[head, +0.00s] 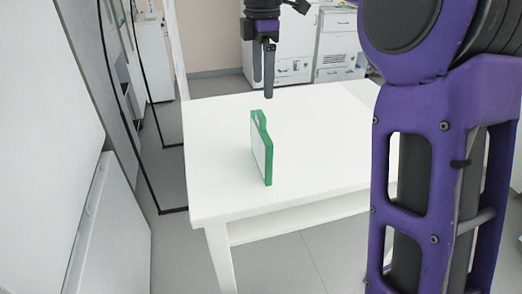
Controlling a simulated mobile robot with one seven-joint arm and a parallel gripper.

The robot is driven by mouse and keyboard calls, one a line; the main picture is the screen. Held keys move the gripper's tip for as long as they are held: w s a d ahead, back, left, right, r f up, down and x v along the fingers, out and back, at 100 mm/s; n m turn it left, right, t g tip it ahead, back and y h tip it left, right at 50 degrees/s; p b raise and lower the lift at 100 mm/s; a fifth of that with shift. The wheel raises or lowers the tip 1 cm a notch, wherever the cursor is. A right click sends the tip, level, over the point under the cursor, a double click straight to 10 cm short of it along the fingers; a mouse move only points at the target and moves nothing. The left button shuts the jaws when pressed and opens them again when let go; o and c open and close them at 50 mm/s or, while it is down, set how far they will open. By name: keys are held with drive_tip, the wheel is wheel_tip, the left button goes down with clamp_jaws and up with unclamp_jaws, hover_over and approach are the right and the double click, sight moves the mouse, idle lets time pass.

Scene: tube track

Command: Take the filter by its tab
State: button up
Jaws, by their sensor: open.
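The filter (269,156) is a thin panel with a green frame and a pale face. It stands upright on its edge on the white table (215,150). A small green tab (257,117) sticks up at the top of its far end. My gripper (264,88) points down above the far part of the table, above and beyond the tab in the picture. Its fingers are dark and it is open and empty, apart from the filter. How far it is from the tab in depth is hard to tell.
My purple arm covers the right side of the view and hides the table's right part. White cabinets (338,45) stand behind the table. A dark-framed glass door or panel (172,211) and a white unit (75,215) are at the left. The tabletop around the filter is clear.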

sight(261, 114)
drive_tip(key=f+b, duration=0.1)
drive_tip(key=f, duration=0.6)
drive_tip(key=shift+s+a+f+b, duration=0.2)
drive_tip(key=shift+f+b, duration=0.15)
clamp_jaws()
